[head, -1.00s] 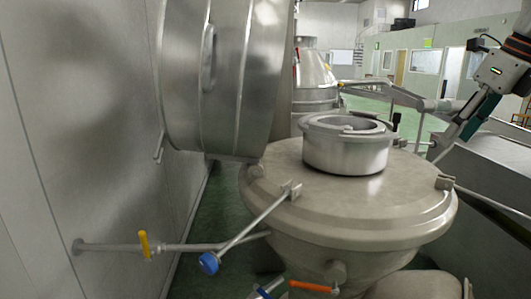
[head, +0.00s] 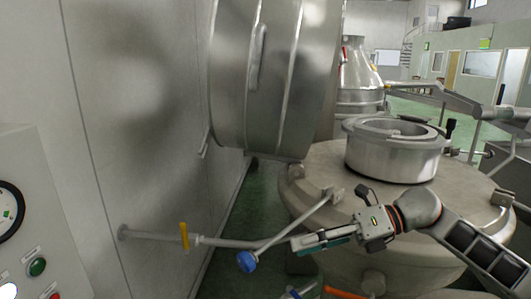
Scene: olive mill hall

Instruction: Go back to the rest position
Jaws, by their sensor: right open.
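My right gripper (head: 312,241) comes in from the right on its arm. It points left across the front of the large steel vessel (head: 330,172) and overlaps the vessel's lid edge in the picture. Its jaws are open and I see nothing held in them. The fingertips appear close to a sloping pipe and a blue valve handle (head: 246,261); I cannot tell whether they touch. My left gripper is not in view.
A control panel (head: 30,190) with a gauge and a green button (head: 37,267) stands at the left. A yellow valve handle (head: 184,236) sits on the wall pipe. A big steel drum (head: 260,75) hangs above. Green floor shows between wall and vessel.

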